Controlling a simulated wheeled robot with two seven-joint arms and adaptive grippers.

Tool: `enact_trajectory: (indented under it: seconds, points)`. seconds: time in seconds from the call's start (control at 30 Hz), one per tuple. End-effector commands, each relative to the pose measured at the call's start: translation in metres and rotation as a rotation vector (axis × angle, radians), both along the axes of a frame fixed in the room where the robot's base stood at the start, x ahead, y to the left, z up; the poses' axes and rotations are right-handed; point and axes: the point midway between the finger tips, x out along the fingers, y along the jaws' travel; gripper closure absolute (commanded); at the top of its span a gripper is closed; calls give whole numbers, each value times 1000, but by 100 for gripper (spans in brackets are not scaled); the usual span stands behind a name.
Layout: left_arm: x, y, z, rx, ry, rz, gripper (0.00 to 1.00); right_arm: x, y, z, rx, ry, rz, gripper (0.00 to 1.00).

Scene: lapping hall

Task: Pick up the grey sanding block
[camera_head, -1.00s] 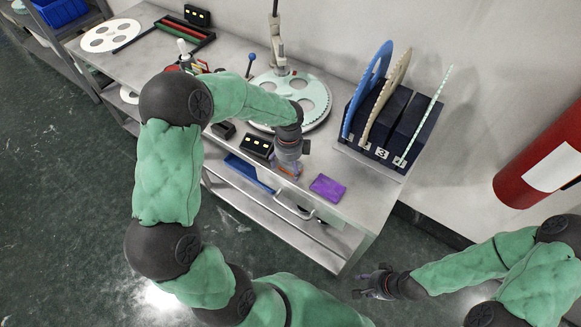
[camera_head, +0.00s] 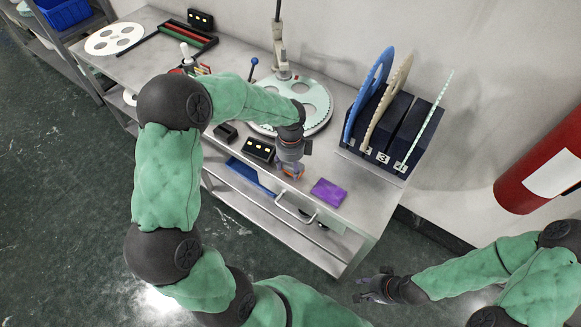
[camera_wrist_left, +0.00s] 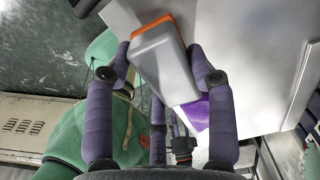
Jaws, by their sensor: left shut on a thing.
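The grey sanding block (camera_wrist_left: 163,68) has an orange edge and sits between the fingers of my left gripper (camera_wrist_left: 162,72) in the left wrist view. The fingers press on both its sides. In the head view my left gripper (camera_head: 291,172) points down over the front of the steel bench, and only a little orange and grey of the block shows there. I cannot tell whether the block touches the bench top. My right gripper (camera_head: 368,286) is empty, its fingers apart, over the floor in front of the bench.
A purple block (camera_head: 328,192) lies just right of my left gripper. A black box with yellow lights (camera_head: 258,149) stands close on its left. Behind are a lapping plate (camera_head: 318,100) and a rack of upright discs (camera_head: 400,125). A red cylinder (camera_head: 540,165) is at the right.

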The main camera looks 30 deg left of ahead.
Motion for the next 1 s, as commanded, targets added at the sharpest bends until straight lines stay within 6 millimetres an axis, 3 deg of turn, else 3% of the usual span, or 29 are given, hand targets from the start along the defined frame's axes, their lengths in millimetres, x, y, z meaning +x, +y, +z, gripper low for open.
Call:
enact_trajectory:
  seconds: [0.17,0.4,0.7,1.0]
  points:
    - [-3,-12,30,1,-3,-4,83,0,0,13,0,0,0,60]
    - [-17,-51,81,0,-4,-6,83,0,0,33,0,0,0,60]
    - [-38,-110,103,0,-2,-5,83,0,0,47,0,0,0,60]
    - [-45,-131,112,0,-1,0,83,0,0,51,0,0,0,60]
